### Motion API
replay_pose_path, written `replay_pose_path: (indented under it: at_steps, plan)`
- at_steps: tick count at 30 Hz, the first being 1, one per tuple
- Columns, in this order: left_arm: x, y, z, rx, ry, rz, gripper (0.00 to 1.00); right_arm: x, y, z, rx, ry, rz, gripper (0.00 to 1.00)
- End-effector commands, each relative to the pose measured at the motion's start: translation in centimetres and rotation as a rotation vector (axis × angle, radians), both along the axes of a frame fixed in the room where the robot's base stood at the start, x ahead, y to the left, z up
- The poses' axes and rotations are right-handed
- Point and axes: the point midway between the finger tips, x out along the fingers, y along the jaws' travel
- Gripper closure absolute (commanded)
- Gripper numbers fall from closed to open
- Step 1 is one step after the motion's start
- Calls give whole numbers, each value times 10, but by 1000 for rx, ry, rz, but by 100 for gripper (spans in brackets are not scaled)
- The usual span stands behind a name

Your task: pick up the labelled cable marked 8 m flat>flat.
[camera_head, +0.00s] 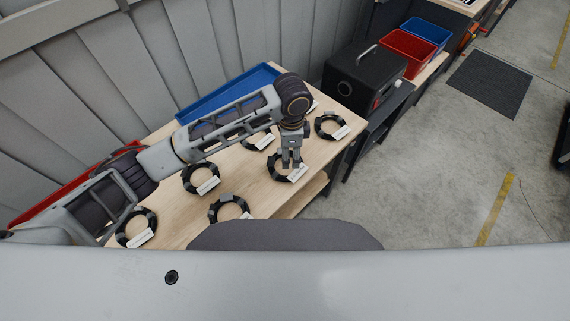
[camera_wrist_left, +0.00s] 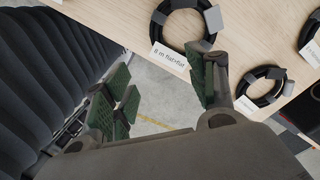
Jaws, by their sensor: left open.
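The cable marked 8 m flat>flat (camera_wrist_left: 159,24) is a black coil with grey clips and a white label, lying on the wooden table at the top of the left wrist view. My left gripper (camera_wrist_left: 163,88) is open and empty, its green-padded fingers apart; the right-hand finger is close to the coil, and floor shows between the fingers. In the head view my left gripper (camera_head: 291,164) points down over a black coil (camera_head: 272,168) near the table's right front edge, partly hiding it. The labels are too small to read there. My right gripper is not in view.
Several similar coils lie on the table, among them one at right (camera_head: 319,127) and one at left (camera_head: 187,181). Another coil (camera_wrist_left: 245,87) is beside the right finger. A blue tray (camera_head: 190,115) lies at the back. A black case (camera_head: 355,85) stands beyond the right end.

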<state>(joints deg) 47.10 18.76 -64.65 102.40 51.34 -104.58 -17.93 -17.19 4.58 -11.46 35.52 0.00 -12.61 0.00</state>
Motion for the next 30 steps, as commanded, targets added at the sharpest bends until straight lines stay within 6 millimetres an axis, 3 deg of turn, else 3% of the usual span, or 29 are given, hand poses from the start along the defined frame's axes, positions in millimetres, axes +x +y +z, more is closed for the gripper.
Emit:
replay_pose_path:
  at_steps: [10,24,30]
  plan:
    - [0,0,-11,0,1,1,43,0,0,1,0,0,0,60]
    - [0,1,-69,1,2,1,43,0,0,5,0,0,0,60]
    - [0,1,-84,0,0,1,43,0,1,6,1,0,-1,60]
